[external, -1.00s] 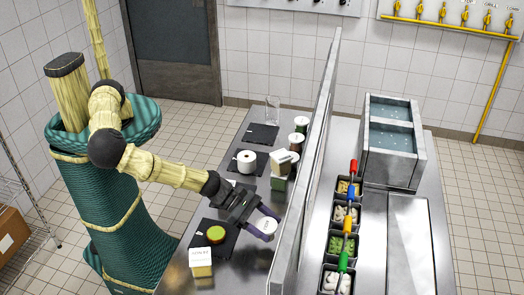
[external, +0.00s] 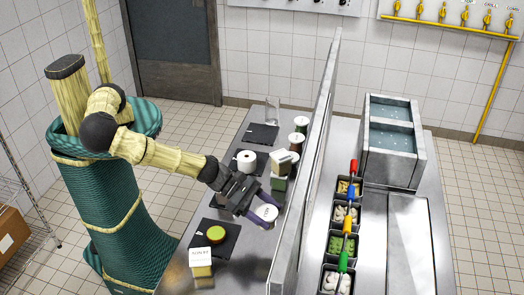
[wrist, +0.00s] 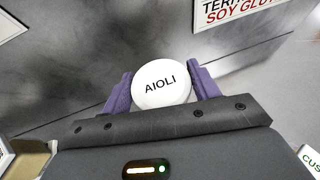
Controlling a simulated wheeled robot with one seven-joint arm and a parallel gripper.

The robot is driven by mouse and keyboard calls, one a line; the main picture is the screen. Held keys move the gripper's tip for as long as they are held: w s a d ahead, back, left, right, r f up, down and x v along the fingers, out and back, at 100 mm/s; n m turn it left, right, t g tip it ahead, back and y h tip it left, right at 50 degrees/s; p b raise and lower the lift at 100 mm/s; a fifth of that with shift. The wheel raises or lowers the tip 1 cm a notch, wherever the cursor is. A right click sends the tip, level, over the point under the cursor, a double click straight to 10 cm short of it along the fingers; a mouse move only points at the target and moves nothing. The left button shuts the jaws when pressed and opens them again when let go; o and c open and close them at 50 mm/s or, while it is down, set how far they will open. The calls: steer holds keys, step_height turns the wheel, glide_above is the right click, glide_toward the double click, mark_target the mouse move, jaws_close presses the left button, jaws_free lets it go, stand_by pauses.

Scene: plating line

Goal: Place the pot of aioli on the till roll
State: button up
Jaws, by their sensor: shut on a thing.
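The pot of aioli (wrist: 162,84) has a round white lid lettered AIOLI and sits between the two purple fingers of my gripper (wrist: 162,90) in the wrist view. In the external view my gripper (external: 258,208) is shut on the pot (external: 267,213) over the steel counter. The till roll (external: 246,161) is a white roll with a dark hole in its top, standing on a dark mat beyond my gripper. How high the pot is above the counter is hard to tell.
A green-lidded pot (external: 215,234) stands on a near dark mat, with a cream box (external: 201,261) in front. Boxes (external: 281,162) and jars (external: 301,124) stand right of the till roll along the tall steel divider (external: 310,150). A clear glass (external: 272,109) stands at the back.

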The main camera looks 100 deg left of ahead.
mark_target(266, 209)
step_height(266, 209, up, 11)
steer(key=s+a+n+g+y+b, duration=0.15)
steer(key=a+n+y, duration=0.25)
steer(key=a, duration=0.6)
steer(key=s+a+n+t+y+b, duration=0.1)
steer(key=s+a+n+y, duration=0.25)
steer(key=a, duration=0.65)
steer(key=s+a+n+g+y, duration=0.55)
steer(key=s+a, duration=0.45)
steer(key=a, duration=0.3)
steer(key=shift+t, duration=0.3)
steer(key=shift+s+d+f+b, duration=0.15)
steer(key=shift+f+b, duration=0.05)
steer(key=shift+f, duration=0.95)
steer(key=shift+s+d+f+b, duration=0.1)
steer(key=shift+f+b, duration=0.05)
steer(key=shift+f, duration=0.95)
steer(key=shift+f, duration=3.1)
steer(key=shift+f, duration=0.1)
